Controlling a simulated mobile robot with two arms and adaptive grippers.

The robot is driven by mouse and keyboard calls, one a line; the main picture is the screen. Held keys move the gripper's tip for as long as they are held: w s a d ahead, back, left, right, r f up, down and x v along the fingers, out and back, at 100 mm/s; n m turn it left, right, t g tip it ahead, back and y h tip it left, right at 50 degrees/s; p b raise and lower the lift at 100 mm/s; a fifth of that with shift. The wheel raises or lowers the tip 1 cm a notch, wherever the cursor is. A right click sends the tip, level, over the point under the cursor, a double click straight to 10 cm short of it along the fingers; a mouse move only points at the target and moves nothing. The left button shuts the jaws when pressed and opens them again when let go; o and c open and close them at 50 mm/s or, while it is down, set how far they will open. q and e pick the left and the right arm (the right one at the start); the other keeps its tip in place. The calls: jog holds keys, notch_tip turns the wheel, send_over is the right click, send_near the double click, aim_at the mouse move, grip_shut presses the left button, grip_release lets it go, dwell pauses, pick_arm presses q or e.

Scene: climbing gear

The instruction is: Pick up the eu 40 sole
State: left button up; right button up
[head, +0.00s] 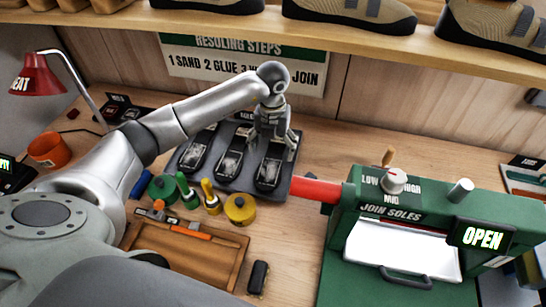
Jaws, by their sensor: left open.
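Three black soles with pale grey patches lie side by side on a dark tray (243,181) on the bench: a left sole (197,152), a middle sole (230,160) and a right sole (269,174). Their size labels are too small or hidden to read, so I cannot tell which is EU 40. My left gripper (272,147) points down over the right sole, fingers apart, with nothing between them. It hides the far part of that sole. I cannot tell whether the fingertips touch it. My right gripper is out of view.
A green press (390,212) with a red bar and an OPEN sign stands to the right. Green and yellow pots (240,208) sit before the tray. A wooden tool tray (190,255) is nearer. A shoe shelf (240,25) overhangs the back.

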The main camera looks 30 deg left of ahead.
aim_at(273, 159)
pick_arm(q)
jog(key=shift+s+d+f+p, duration=0.1)
jog(key=shift+f+p, duration=0.1)
jog(key=shift+f, duration=0.4)
jog(key=shift+s+d+f+p, duration=0.1)
jog(key=shift+f+p, duration=0.05)
jog(key=shift+f, duration=0.4)
jog(key=shift+w+f, duration=0.1)
jog(key=shift+f, duration=0.4)
jog(key=c, duration=1.2)
